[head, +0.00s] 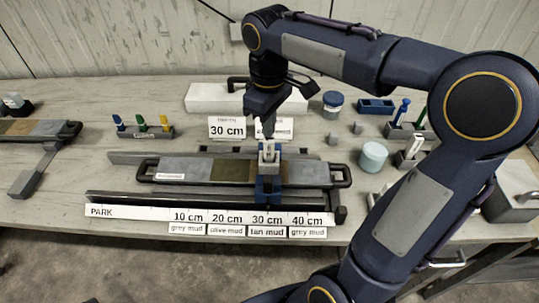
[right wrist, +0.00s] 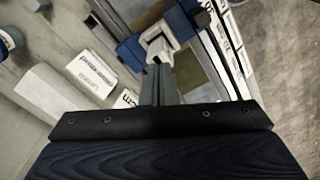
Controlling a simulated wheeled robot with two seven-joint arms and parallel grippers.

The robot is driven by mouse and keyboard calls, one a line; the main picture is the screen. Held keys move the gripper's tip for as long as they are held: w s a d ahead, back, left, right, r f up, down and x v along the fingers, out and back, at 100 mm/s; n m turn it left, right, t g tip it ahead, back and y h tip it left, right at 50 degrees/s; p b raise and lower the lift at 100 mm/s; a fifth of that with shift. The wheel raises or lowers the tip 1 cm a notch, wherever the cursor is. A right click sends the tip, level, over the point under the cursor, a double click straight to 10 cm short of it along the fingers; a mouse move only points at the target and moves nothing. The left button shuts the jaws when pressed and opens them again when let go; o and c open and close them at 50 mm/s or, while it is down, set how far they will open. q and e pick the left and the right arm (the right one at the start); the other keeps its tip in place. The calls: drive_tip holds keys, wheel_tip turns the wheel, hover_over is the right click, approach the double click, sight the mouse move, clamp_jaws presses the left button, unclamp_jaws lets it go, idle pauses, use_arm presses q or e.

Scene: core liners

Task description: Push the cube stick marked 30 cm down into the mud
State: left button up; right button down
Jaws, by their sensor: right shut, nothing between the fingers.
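My right gripper (head: 268,134) points down with its fingers shut and empty. Its tips are directly above or touching the top of a pale cube stick (head: 268,155); I cannot tell which. In the right wrist view the closed fingers (right wrist: 159,85) end at the pale stick (right wrist: 158,48). The stick stands in a blue guide (head: 268,190) that straddles the core liner (head: 182,168) at the 30 cm label (head: 267,218), over tan mud (head: 240,171). How deep the stick sits is hidden. My left gripper is not in view.
A scale strip (head: 130,212) runs along the front. A 30 cm card (head: 227,128) stands behind the liner. A rack with coloured sticks (head: 145,132) is at left. A pale round jar (head: 373,157) and a grey box (head: 512,190) stand at right.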

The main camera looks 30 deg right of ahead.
drive_tip(key=shift+f, duration=0.2)
idle(0.4)
drive_tip(key=shift+f+b, duration=0.45)
drive_tip(key=shift+f+b, duration=0.4)
drive_tip(key=shift+f, duration=0.35)
idle(0.6)
idle(0.3)
wheel_tip(320, 180, up, 7)
drive_tip(key=p, duration=0.6)
drive_tip(key=shift+r+p, duration=0.1)
drive_tip(key=shift+p, duration=0.3)
drive_tip(key=shift+s, duration=0.1)
